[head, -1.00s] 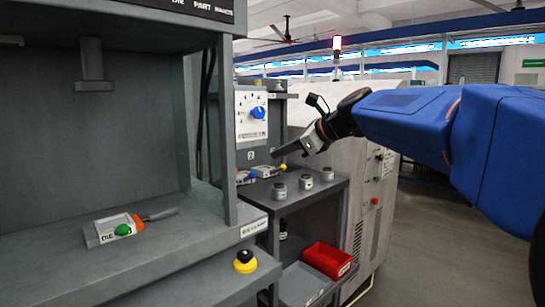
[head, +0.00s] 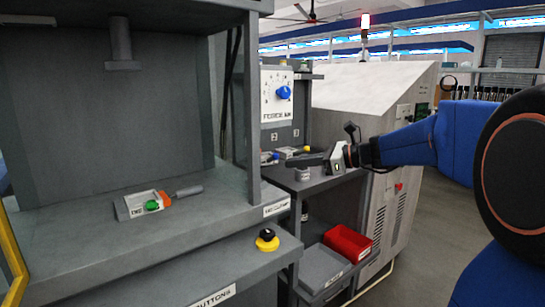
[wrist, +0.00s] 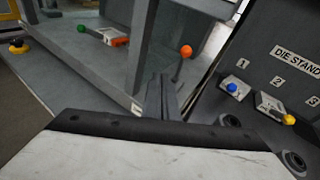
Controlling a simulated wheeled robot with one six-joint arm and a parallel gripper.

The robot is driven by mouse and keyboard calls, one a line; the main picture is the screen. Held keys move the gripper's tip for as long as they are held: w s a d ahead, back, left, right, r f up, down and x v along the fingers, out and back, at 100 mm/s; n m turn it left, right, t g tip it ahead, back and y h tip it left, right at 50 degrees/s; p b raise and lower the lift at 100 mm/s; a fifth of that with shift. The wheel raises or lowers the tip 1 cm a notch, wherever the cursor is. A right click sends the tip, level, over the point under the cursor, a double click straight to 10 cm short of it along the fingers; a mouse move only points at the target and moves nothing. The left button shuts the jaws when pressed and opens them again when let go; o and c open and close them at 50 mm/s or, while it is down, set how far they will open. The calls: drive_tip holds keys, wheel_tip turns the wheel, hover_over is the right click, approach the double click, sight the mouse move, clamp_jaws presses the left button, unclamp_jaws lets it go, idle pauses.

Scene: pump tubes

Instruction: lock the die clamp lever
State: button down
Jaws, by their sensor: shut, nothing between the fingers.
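A lever with an orange ball knob (wrist: 186,50) stands by the press post in the wrist view, its thin rod rising close to my fingertips. I take it for the die clamp lever; I cannot pick it out in the head view. My gripper (wrist: 165,92) is shut and empty, pointing at the lever's lower part, and whether it touches is unclear. In the head view my gripper (head: 300,160) is to the right of the press post. A die with a green knob (head: 143,206) and a grey handle lies on the press bed (head: 90,243); it also shows in the wrist view (wrist: 98,37).
The die stand (head: 325,182) below my gripper holds dies with blue and yellow knobs (wrist: 262,104). The press post (wrist: 141,45) is close beside my fingers. A yellow-and-black button (head: 267,240) sits on the front ledge. A red bin (head: 347,243) is low at the right.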

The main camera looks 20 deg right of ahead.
drive_tip(key=w+d+f+t+y, duration=0.2)
drive_tip(key=d+f+t+y, duration=0.1)
drive_tip(key=d+f+t, duration=0.1)
drive_tip(key=shift+d+f+m+y, duration=0.25)
drive_tip(key=shift+d+m+y, duration=0.05)
drive_tip(key=shift+d, duration=0.3)
drive_tip(key=shift+a, duration=0.1)
drive_tip(key=x, duration=1.3)
drive_tip(key=shift+w+a+r, duration=0.2)
drive_tip(key=shift+w+a, duration=0.05)
drive_tip(key=shift+w, duration=0.05)
